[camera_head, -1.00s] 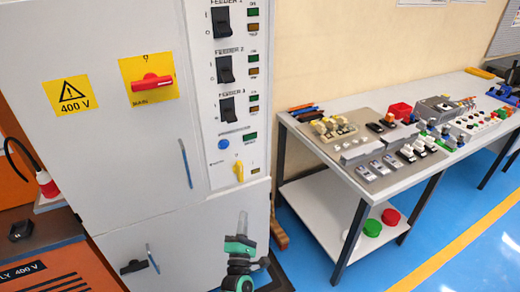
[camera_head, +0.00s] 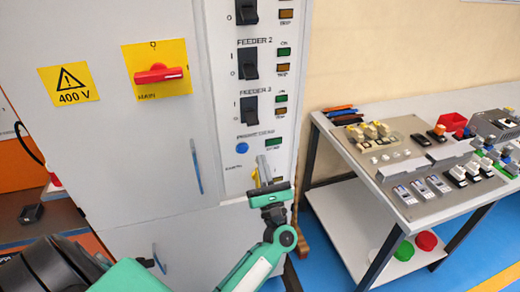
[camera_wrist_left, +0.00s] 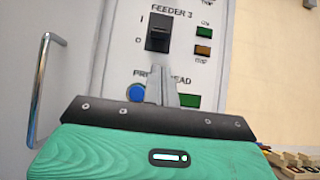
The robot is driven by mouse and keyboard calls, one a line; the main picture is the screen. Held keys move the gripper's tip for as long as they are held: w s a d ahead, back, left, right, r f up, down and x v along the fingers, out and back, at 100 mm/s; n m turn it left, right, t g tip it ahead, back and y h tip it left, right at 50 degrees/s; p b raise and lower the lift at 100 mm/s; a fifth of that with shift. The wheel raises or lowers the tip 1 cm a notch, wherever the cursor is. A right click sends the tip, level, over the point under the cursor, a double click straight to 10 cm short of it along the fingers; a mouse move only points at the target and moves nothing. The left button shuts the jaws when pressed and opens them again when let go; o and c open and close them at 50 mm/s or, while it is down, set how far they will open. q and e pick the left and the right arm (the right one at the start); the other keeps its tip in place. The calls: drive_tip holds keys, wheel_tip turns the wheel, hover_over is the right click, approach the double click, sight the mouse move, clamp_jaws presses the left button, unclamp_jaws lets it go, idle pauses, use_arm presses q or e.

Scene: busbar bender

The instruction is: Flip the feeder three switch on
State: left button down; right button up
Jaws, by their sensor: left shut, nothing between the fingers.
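The feeder three switch (camera_head: 249,110) is a black rocker on the light cabinet panel, under the label FEEDER 3, with marks I and O at its left. It also shows in the left wrist view (camera_wrist_left: 158,38). My left gripper (camera_head: 263,162) is shut and empty, with its fingers pointing up, below the switch and apart from it in the picture. In the left wrist view its fingertips (camera_wrist_left: 160,78) show below the switch, over the panel's lower label. My right gripper is not in view.
A green and an amber indicator (camera_head: 281,105) sit right of the switch. A blue button (camera_head: 242,148) is below it, and the feeder two switch (camera_head: 247,63) above. A red main handle (camera_head: 158,73) is to the left. A workbench (camera_head: 405,205) with parts stands at the right.

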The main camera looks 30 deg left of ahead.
sight(252, 119)
use_arm(q)
drive_tip(key=p+x, duration=0.3)
drive_tip(key=x, duration=0.6)
drive_tip(key=shift+p, duration=0.4)
